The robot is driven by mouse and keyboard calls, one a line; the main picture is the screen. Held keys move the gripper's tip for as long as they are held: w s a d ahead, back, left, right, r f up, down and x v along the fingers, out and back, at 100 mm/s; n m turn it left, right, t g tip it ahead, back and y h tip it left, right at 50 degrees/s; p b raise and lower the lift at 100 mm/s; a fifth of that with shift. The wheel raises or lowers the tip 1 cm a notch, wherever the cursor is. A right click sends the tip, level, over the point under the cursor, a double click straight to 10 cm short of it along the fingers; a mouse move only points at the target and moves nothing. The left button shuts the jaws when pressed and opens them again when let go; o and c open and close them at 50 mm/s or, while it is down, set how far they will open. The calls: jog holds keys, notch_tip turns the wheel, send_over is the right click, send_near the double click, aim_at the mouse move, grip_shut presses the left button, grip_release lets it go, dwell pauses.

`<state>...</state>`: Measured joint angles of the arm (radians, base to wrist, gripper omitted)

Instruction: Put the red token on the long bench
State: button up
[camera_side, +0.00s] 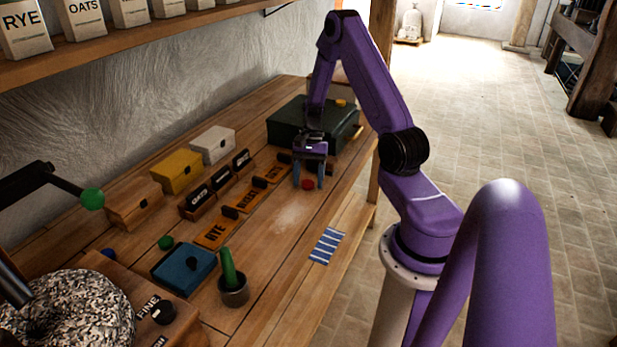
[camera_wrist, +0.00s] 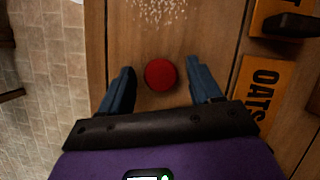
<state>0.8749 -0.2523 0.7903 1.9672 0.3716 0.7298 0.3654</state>
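The red token (camera_side: 308,184) is a small round disc lying on the wooden long bench (camera_side: 290,222). In the wrist view the red token (camera_wrist: 160,74) lies on the bench top (camera_wrist: 140,40) between the two fingers, with a gap on each side. My gripper (camera_side: 308,180) is open and low over the bench, its fingers pointing down around the token. In the wrist view my gripper (camera_wrist: 160,85) shows both blue fingers apart, touching nothing that I can see.
Orange label plates, one reading OATS (camera_wrist: 262,90), lie beside the token. A dark green box (camera_side: 290,125) stands behind my gripper. Bare bench lies between.

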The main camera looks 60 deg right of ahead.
jog(key=v, duration=1.1)
jog(key=w+a+r+n+h, duration=0.1)
jog(key=a+r+n, duration=0.15)
jog(key=a, duration=0.25)
jog(key=w+a+r+n+h, duration=0.1)
jog(key=a+r+n, duration=0.15)
jog(key=a, duration=0.35)
jog(key=s+a+r+n+h, duration=0.15)
jog(key=s+a+n, duration=0.25)
jog(key=a+n, duration=0.6)
jog(key=s+a+r+n, duration=0.1)
jog(key=s+a+n, duration=0.5)
jog(key=s, duration=0.3)
jog(key=s+a+r+n+t, duration=0.1)
jog(key=s+a+n, duration=0.4)
jog(key=s, duration=0.4)
jog(key=shift+a+n, duration=0.4)
jog(key=shift+n, duration=0.4)
jog(key=shift+w+r+h, duration=0.1)
jog(key=shift+h, duration=0.15)
